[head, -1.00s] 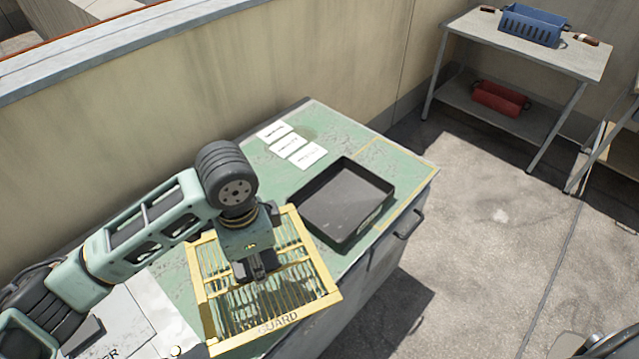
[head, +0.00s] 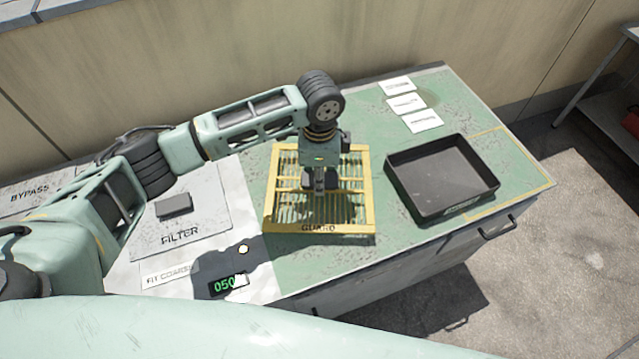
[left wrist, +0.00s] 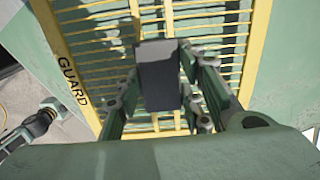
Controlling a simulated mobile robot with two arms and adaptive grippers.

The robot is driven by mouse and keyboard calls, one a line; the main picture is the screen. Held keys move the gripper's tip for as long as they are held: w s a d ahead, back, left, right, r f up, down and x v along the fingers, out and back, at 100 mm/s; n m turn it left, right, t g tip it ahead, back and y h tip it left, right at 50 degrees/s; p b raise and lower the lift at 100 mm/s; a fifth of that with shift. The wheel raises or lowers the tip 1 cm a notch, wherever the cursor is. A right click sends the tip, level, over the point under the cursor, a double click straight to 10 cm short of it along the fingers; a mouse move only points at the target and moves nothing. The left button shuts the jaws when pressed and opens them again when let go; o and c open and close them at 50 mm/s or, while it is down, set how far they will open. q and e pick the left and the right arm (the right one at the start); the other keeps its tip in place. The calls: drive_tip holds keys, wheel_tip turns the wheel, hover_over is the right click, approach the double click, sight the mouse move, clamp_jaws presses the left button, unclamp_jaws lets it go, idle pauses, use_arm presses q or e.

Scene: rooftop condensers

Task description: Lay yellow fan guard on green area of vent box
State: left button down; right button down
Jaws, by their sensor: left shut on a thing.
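The yellow fan guard (head: 361,217) is a square slatted grille marked GUARD along its front edge. It is over the green area (head: 398,246) of the vent box top, close to the grey-white panel on the left. A shadow shows along its front edge; I cannot tell whether it touches the surface. My left gripper (head: 320,183) is above the middle of the guard, shut on it. My right gripper is not in view.
A black tray (head: 440,207) stands on the green top right of the guard. White cards (head: 406,104) lie behind it. The left panel carries a FILTER plate (head: 185,225) and a green display (head: 224,286). A wall runs behind; a shelf stands at far right.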

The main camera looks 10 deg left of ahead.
use_arm(q)
drive_tip(key=shift+f, duration=2)
drive_tip(key=c, duration=1.2)
unclamp_jaws()
drive_tip(key=shift+f, duration=0.15)
wheel_tip(320, 180, up, 12)
drive_tip(key=shift+r, duration=0.15)
